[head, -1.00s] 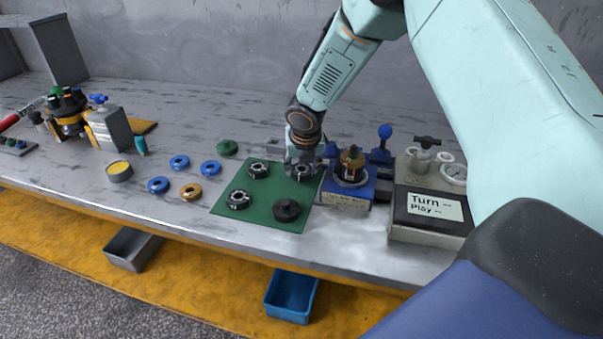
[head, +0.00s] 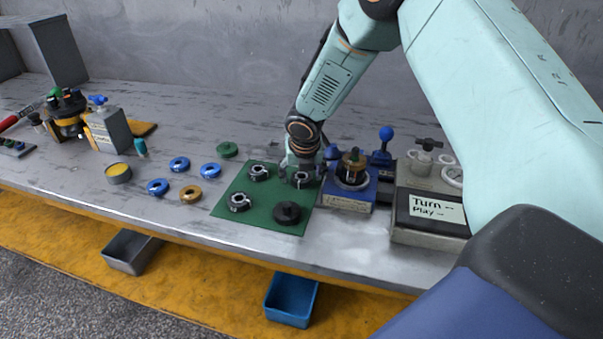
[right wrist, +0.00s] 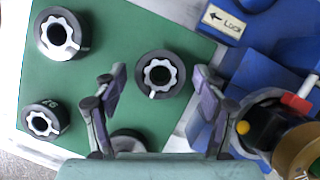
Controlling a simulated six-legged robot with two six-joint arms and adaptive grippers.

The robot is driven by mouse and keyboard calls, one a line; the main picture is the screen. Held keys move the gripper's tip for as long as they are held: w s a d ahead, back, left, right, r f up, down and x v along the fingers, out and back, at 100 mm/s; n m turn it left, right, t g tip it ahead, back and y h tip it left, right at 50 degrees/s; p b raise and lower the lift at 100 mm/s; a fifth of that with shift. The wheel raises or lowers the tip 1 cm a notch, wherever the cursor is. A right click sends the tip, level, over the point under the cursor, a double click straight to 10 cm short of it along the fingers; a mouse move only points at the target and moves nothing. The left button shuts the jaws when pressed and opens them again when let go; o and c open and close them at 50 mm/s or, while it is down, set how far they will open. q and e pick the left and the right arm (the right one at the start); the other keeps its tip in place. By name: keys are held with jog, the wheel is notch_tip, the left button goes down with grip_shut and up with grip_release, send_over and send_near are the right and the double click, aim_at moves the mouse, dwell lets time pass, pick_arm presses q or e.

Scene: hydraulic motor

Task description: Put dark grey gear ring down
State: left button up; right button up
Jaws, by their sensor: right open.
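The dark grey gear ring (head: 302,179) lies flat at the back right of the green mat (head: 268,190). In the right wrist view the ring (right wrist: 160,74) has a light toothed inner rim and a dark centre. My right gripper (head: 303,168) is directly over it. Its two fingers are spread on either side of the ring in the right wrist view (right wrist: 160,82), with visible gaps, so it holds nothing. My left gripper is out of view.
A blue fixture (head: 347,195) stands close to the mat's right edge, near my right gripper. Blue rings (head: 180,163) and a brown ring (head: 190,194) lie left of the mat.

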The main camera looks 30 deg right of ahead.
jog(key=shift+r, duration=0.2)
jog(key=p+v, duration=0.3)
jog(key=v, duration=0.9)
jog(key=shift+s+d, duration=0.1)
dwell(0.9)
